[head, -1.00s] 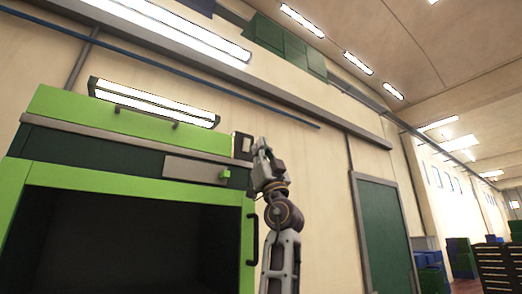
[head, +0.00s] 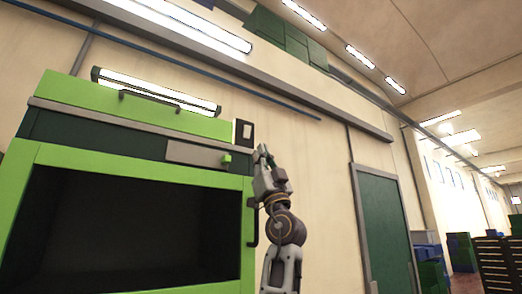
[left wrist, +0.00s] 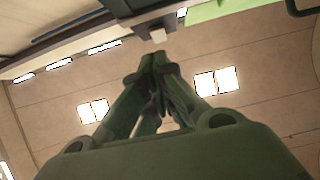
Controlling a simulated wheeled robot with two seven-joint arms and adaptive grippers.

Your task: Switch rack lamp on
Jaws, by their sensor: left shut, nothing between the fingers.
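A small dark switch plate (head: 238,134) with a paler part is at the upper right corner of the green rack (head: 150,160). The long rack lamp (head: 160,92) above the rack's top looks bright white. My left gripper (head: 262,150) is shut and empty, just right of and slightly below the switch plate in the head view. In the left wrist view its closed fingertips (left wrist: 158,60) point up at a small pale block (left wrist: 158,36) under a dark bar. I cannot tell whether they touch it. My right gripper is not in view.
A black handle (head: 251,222) is on the rack's right side, near my left arm. A dark green door (head: 383,230) stands to the right. Bins (head: 430,268) are farther back.

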